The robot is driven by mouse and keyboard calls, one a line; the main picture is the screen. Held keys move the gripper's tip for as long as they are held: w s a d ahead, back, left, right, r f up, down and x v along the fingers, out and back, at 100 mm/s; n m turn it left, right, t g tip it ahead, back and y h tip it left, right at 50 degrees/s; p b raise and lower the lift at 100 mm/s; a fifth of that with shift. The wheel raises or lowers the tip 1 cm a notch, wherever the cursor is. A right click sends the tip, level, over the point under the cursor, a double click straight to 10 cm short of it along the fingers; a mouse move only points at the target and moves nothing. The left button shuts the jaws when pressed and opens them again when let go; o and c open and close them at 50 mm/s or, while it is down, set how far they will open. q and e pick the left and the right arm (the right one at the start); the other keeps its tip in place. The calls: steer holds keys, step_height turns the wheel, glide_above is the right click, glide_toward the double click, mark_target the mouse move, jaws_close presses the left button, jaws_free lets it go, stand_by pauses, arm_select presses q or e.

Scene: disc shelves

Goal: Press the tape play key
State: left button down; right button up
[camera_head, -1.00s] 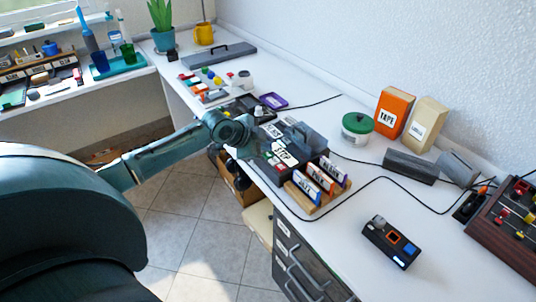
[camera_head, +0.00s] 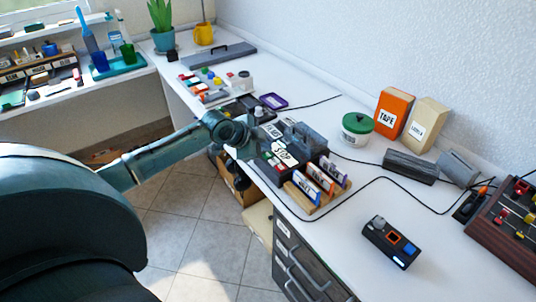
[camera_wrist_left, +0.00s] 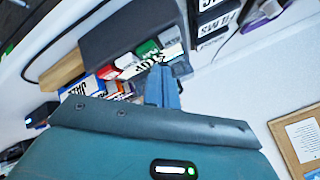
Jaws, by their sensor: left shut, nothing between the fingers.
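The dark grey tape machine (camera_head: 312,141) stands on the white desk near its front edge. Its row of coloured keys faces the front, with a white STOP label (camera_head: 283,152) beside them. My left gripper (camera_head: 256,146) is at the keys, shut and empty. Its blue fingers (camera_wrist_left: 164,82) overlap the key row in the wrist view; contact cannot be told. My right gripper is not in view.
A wooden rack of labelled cassettes (camera_head: 318,187) stands right in front of the machine. An orange TAPE box (camera_head: 391,112) and a green-lidded tub (camera_head: 357,127) stand behind it. A black cable crosses the desk. A small black device (camera_head: 391,242) lies front right, with clear desk around it.

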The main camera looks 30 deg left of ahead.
mark_target(265, 156)
arm_select(q)
steer(key=shift+f, duration=0.1)
stand_by(0.6)
steer(key=shift+f, duration=0.35)
steer(key=shift+f, duration=0.45)
stand_by(0.5)
steer(key=shift+r, duration=0.15)
steer(key=shift+r+p, duration=0.7)
steer(key=shift+r, duration=0.05)
step_height(265, 156, up, 5)
steer(key=p, duration=0.5)
